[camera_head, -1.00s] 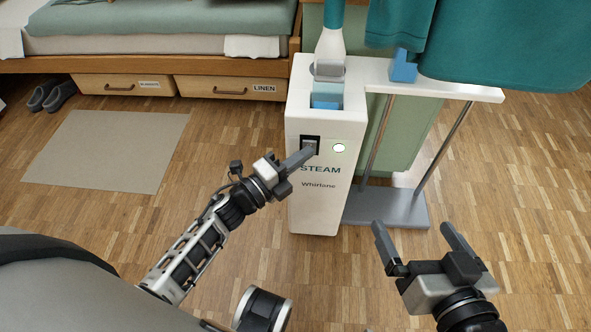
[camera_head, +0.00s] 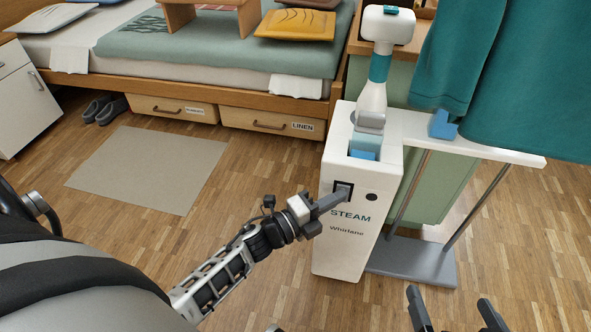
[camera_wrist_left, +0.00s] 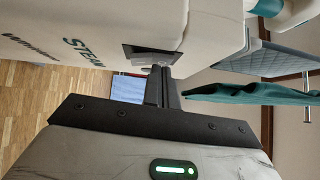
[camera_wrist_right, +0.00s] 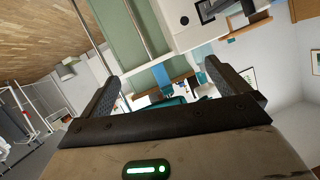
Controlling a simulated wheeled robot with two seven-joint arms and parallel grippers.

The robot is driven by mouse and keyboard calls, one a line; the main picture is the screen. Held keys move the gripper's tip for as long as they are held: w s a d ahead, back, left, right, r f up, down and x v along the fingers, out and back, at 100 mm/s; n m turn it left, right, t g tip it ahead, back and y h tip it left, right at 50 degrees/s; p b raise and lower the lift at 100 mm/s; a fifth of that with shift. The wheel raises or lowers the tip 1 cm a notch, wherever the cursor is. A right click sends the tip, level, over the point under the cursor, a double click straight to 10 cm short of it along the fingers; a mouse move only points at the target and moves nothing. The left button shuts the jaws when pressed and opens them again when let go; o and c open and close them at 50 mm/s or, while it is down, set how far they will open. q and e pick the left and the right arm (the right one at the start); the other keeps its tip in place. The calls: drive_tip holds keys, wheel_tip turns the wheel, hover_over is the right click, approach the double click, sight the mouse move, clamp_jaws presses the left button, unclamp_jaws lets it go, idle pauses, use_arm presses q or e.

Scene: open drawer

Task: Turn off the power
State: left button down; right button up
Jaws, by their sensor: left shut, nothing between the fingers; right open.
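The white garment steamer (camera_head: 345,240), marked STEAM and Whirlane, stands upright on the floor. On its front are a black-framed switch (camera_head: 343,187) and a round indicator (camera_head: 371,197), which is dark. My left gripper (camera_head: 338,197) is shut and empty, its fingertips at the lower part of the switch. In the left wrist view the fingertips (camera_wrist_left: 161,72) overlap the black switch panel (camera_wrist_left: 150,54). Whether they touch it I cannot tell. My right gripper (camera_head: 452,302) is open and empty, low in front of the steamer; its fingers show in the right wrist view (camera_wrist_right: 165,82).
Teal cloth (camera_head: 510,75) hangs over the white board (camera_head: 470,142) at the steamer's right, above a grey base (camera_head: 412,260). A bed with drawers (camera_head: 265,122) stands behind.

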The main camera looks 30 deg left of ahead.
use_arm(q)
drive_tip(key=p+v, duration=0.1)
drive_tip(key=v, duration=1.5)
drive_tip(key=shift+p, duration=0.4)
use_arm(e)
drive_tip(key=shift+s+d+f+g, duration=0.1)
drive_tip(key=shift+d+f+g, duration=0.1)
drive_tip(key=shift+f+g, duration=0.35)
use_arm(q)
drive_tip(key=shift+w, duration=0.1)
use_arm(e)
drive_tip(key=shift+f, duration=0.1)
